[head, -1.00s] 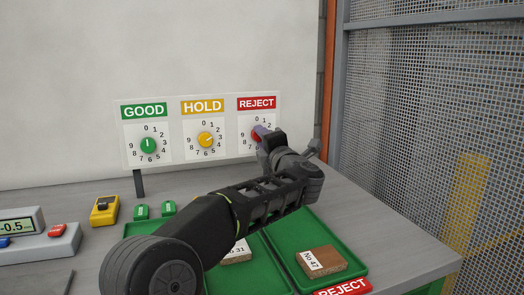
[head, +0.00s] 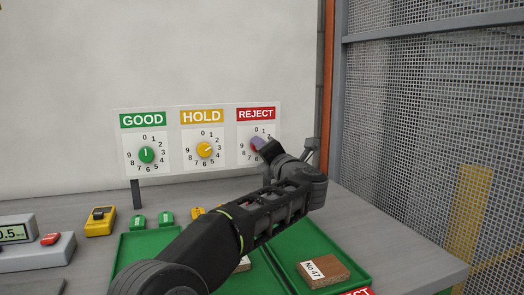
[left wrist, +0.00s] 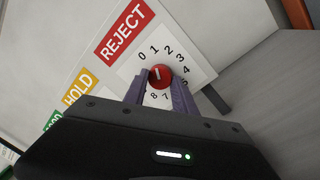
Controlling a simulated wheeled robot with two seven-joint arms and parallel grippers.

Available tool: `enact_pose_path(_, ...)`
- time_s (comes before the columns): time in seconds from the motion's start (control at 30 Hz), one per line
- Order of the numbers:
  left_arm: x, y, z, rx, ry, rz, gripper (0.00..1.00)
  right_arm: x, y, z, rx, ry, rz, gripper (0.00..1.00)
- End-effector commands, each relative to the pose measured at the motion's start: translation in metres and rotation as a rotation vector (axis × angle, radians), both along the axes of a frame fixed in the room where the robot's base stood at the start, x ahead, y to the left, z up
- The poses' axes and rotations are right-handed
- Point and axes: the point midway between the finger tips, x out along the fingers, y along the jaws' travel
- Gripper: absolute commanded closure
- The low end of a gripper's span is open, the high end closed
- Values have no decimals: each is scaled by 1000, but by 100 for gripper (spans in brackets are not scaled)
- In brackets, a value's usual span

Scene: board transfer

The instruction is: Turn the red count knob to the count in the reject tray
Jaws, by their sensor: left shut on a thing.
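The red count knob (left wrist: 160,77) sits in the middle of the REJECT dial (left wrist: 193,62). My left gripper (left wrist: 160,90) is shut on it, one purple finger on each side. The knob's white mark points up in the left wrist view, roughly toward the 1; the exact setting is hard to tell. In the head view the gripper (head: 258,145) hides most of the knob and the dial's lower right. The green reject tray (head: 355,262) lies at the front right, with one brown board (head: 324,270) labelled No 47 visible in it. My right gripper is not in view.
The HOLD dial (head: 204,150) and GOOD dial (head: 146,155) stand left on the same panel. Another green tray (head: 137,250) is partly behind my arm. A yellow device (head: 100,222) and a grey display unit (head: 35,250) are on the left. A mesh fence (head: 420,130) rises at the right.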

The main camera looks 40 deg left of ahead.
Motion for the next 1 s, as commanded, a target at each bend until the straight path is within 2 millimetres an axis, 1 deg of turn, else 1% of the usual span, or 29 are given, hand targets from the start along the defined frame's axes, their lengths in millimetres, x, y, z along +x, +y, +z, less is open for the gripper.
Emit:
enact_pose_path(0.03,0,1,-1,0,1,2,100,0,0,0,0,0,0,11)
enact_pose_path(0.07,0,1,-1,0,1,2,65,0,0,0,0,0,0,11)
enact_pose_path(0.3,0,0,-1,1,2,1,46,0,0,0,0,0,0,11)
enact_pose_path(0.53,0,0,0,1,2,0,46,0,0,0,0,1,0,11)
enact_pose_path(0.67,-3,-5,-1,1,2,-1,46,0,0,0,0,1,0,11)
enact_pose_path(0.77,-8,-14,-2,0,2,-2,46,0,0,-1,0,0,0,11)
enact_pose_path(1.0,-29,-47,-5,1,2,-2,46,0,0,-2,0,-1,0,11)
